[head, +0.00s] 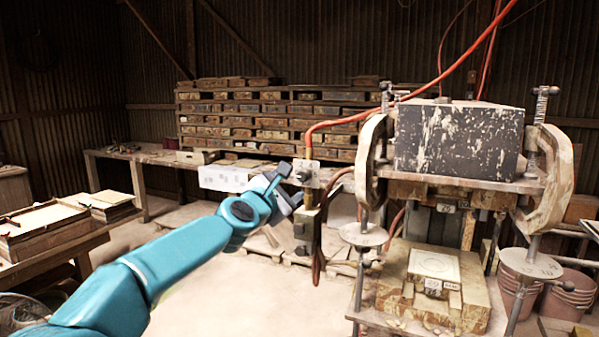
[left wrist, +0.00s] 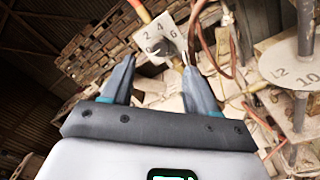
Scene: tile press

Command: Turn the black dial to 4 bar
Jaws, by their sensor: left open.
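A pale plate (left wrist: 152,33) marked with numbers including 2, 4 and 6 shows beyond my left fingertips in the left wrist view. The dark dial (left wrist: 163,48) sits on its lower part; its pointer is too small to read. In the head view the plate (head: 306,173) is on the upright pipe fitting left of the press. My left gripper (head: 289,186) is open beside the plate, its fingers overlapping the plate's left edge in the picture. In the left wrist view the open fingers (left wrist: 157,62) stand either side of the dial's line, and contact cannot be told. My right gripper is out of view.
An orange-red hose (head: 345,119) runs from the pipe over the press (head: 460,138). Round numbered plates (head: 364,235) hang low at the press's sides. Below the dial plate is a second metal block (head: 306,224). A bench (head: 150,158) and stacked shelves (head: 270,120) stand behind.

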